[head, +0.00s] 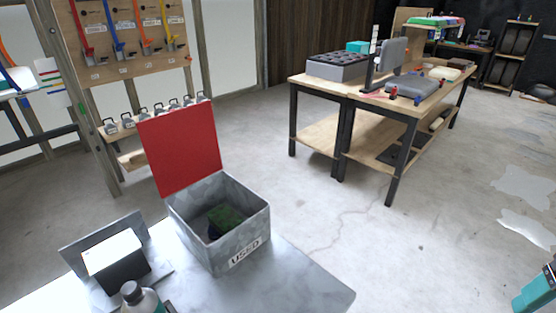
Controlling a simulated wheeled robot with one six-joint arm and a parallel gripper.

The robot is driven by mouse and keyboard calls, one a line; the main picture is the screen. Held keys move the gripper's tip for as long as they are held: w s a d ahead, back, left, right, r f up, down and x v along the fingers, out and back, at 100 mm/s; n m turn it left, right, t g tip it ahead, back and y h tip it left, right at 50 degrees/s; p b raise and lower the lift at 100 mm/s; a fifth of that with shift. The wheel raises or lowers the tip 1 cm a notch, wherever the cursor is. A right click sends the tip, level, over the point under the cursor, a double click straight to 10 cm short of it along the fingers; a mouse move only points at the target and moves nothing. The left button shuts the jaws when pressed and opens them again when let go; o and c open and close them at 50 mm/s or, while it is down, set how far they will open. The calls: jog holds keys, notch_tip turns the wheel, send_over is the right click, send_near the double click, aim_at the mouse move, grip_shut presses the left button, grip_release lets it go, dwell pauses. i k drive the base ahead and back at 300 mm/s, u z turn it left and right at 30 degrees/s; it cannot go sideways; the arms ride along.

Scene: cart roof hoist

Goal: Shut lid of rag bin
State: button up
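The rag bin (219,249) is a grey metal box marked "USED" on its front. It stands on a grey metal surface in the lower middle of the head view. Its red lid (180,150) is open, standing up from the back left edge and leaning slightly back. A dark green rag (226,217) lies inside on the bin floor.
The grey surface (300,275) also bears a dark stand with a white top (113,252) and a bottle (139,297), both left of the bin. A pegboard with tools (125,38) stands behind. A wooden workbench (345,92) is at the back right, with clear floor between.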

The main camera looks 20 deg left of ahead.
aim_at(182, 148)
jog(key=z, duration=0.45)
jog(key=i, duration=2.75)
jog(key=u, duration=2.6)
jog(key=i, duration=3.9)
jog(key=u, duration=0.25)
